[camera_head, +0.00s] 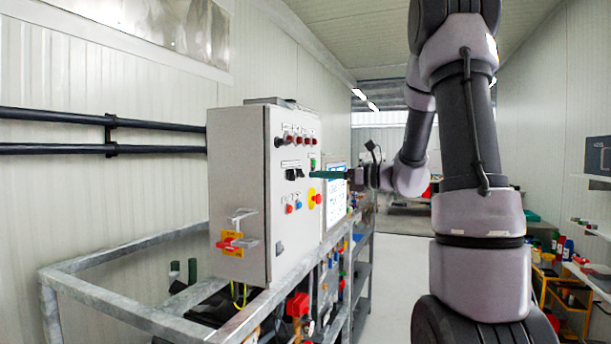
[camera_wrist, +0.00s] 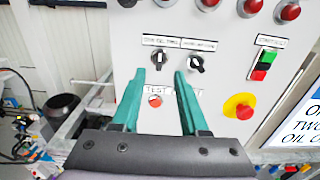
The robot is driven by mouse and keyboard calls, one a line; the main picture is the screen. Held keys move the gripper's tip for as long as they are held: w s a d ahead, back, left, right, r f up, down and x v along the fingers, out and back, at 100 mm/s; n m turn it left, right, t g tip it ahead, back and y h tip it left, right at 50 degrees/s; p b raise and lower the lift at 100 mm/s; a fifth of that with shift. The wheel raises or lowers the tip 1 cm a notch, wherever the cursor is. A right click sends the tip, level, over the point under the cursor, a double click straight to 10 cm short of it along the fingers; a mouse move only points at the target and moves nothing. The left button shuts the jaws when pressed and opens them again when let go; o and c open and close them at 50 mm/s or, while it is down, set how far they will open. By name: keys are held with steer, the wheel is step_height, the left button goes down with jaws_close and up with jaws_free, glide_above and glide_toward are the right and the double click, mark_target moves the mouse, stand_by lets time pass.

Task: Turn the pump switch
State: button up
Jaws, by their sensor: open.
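The grey control cabinet (camera_head: 240,190) stands at the left of centre in the head view. Its panel carries two black rotary switches side by side, the left one (camera_wrist: 158,58) and the right one (camera_wrist: 196,64), each under a small label that I cannot read clearly. I cannot tell which is the pump switch. My gripper (camera_wrist: 160,72) has green fingers and is open and empty. In the wrist view its fingertips flank the lower part of the left switch; the right switch lies just right of the right fingertip. In the head view my gripper (camera_head: 325,175) points left, apparently short of the panel.
A red button (camera_wrist: 155,101) marked TEST shows between my fingers. A yellow-and-red stop button (camera_wrist: 239,106), a green-and-red button pair (camera_wrist: 263,64) and a screen (camera_head: 335,196) lie to the right. Red knobs (camera_head: 298,140) line the top. A metal rail (camera_head: 110,308) runs below.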

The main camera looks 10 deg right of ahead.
steer(key=v, duration=0.3)
steer(key=shift+s+d, duration=0.15)
steer(key=shift+d, duration=0.1)
steer(key=s+a+f+n+g+h, duration=0.1)
steer(key=s+a+n+g+h, duration=0.15)
steer(key=s+a+n, duration=0.35)
steer(key=s+a+f+n+g+h, duration=0.1)
steer(key=s+a+n+g, duration=0.25)
steer(key=s, duration=0.45)
steer(key=s+d+n+t+h, duration=0.2)
steer(key=s+d+n+h, duration=0.4)
steer(key=s+n+h, duration=0.3)
steer(key=f+n, duration=0.1)
steer(key=n, duration=0.1)
steer(key=shift+s+d+n+t, duration=0.3)
steer(key=shift+s+n, duration=0.05)
